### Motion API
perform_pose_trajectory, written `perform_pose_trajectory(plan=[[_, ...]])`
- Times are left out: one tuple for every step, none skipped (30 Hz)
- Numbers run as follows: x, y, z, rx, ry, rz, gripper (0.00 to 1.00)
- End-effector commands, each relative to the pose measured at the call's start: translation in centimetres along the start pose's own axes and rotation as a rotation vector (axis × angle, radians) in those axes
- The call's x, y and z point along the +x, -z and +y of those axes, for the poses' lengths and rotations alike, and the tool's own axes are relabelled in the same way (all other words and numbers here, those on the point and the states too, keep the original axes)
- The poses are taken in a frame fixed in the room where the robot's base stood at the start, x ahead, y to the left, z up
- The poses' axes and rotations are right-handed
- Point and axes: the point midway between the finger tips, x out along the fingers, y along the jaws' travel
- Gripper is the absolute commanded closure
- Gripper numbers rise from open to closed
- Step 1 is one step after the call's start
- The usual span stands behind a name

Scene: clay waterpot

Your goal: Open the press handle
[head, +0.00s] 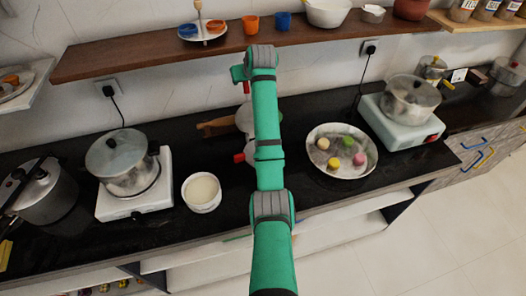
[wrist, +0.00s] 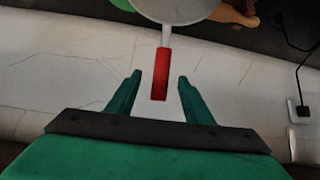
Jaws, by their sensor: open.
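The press is a grey round metal tool with red handle grips, partly hidden behind my arm in the head view. One red grip (head: 239,157) points toward the front of the counter, and a bit of red (head: 246,88) shows higher up beside my arm. In the wrist view, a red grip (wrist: 160,74) on a grey stem leads to a round grey plate (wrist: 176,8) at the top edge. My gripper (wrist: 159,79) is open, with its green fingers on either side of this grip and gaps on both sides. How far the press is open is hidden.
A white bowl (head: 202,192) and a pot on a white stove (head: 134,204) stand left of the press. A steel plate (head: 325,174) with several coloured balls is to the right. A wooden shelf (head: 150,56) runs above the black counter (head: 320,118).

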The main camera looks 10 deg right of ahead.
Motion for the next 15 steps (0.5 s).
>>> perform_pose_trajectory(plan=[[0.0,0.0,0.0,0.000,0.000,0.000,0.53],[0.0,0.0,0.0,0.000,0.000,0.000,0.53],[-0.1,0.0,0.0,0.000,0.000,0.000,0.53],[-0.1,0.0,0.0,0.000,0.000,0.000,0.53],[-0.2,0.0,0.0,0.000,0.000,0.001,0.53],[-0.4,0.0,0.0,0.000,0.000,0.001,0.53],[-0.6,0.0,0.0,0.000,0.000,0.001,0.53],[-0.8,0.0,0.0,0.000,0.000,0.001,0.53],[-1.1,0.0,0.0,0.000,0.000,0.001,0.53],[-1.3,0.1,0.0,0.000,0.000,0.002,0.53],[-1.5,0.1,0.0,0.000,0.000,0.002,0.53],[-1.8,0.0,0.0,0.000,0.000,0.001,0.53],[-2.0,0.0,0.0,0.000,0.000,0.001,0.53],[-2.2,0.0,0.0,0.000,0.000,0.001,0.53],[-2.5,0.1,0.0,0.000,0.000,0.002,0.53]])
